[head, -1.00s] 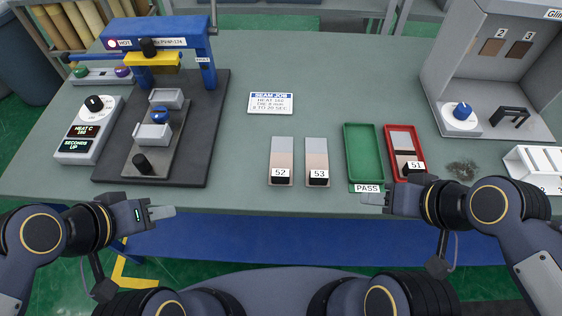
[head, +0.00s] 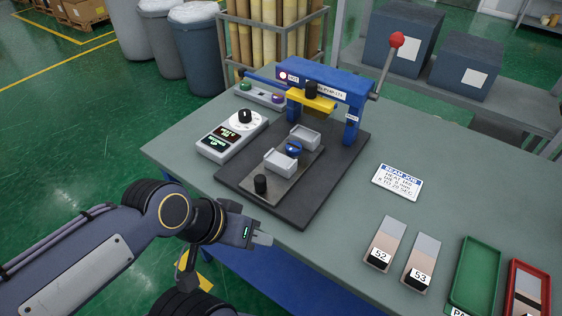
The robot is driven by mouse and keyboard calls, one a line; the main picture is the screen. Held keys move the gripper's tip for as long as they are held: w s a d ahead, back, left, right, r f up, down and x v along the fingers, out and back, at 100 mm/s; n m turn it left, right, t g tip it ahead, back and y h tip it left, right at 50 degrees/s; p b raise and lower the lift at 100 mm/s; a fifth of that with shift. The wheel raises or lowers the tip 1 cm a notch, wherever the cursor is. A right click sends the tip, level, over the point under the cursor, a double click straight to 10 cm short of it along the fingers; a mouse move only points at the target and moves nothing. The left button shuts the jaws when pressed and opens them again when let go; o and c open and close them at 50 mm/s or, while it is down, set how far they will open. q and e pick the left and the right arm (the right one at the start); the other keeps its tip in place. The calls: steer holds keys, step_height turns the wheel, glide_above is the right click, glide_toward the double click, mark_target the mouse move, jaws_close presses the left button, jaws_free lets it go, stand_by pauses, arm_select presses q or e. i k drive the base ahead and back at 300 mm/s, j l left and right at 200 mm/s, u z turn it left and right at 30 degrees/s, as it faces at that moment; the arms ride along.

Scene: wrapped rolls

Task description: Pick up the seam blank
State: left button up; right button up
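Two flat two-tone blanks lie side by side on the bench top, one labelled 52 (head: 386,242) and one labelled 53 (head: 422,260). Each has a grey far part and a pinkish-brown near part. A third piece (head: 527,288) lies in the red tray (head: 545,273) at the lower right, partly cut off by the picture edge. My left gripper (head: 264,237) hangs by the bench's front edge, left of the blanks and apart from them. I see nothing in it, but its finger gap is unclear. My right gripper is out of view.
A blue-framed press (head: 325,80) stands on a dark base plate (head: 310,205), with a red-knobbed lever (head: 397,40) rising at its right. A control box (head: 232,136) sits to its left. A job card (head: 398,182) and a green tray (head: 476,270) lie near the blanks.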

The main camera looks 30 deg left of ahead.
mark_target(381, 255)
steer(key=k+j+z, duration=0.1)
steer(key=j+z, duration=0.25)
steer(key=j, duration=1.1)
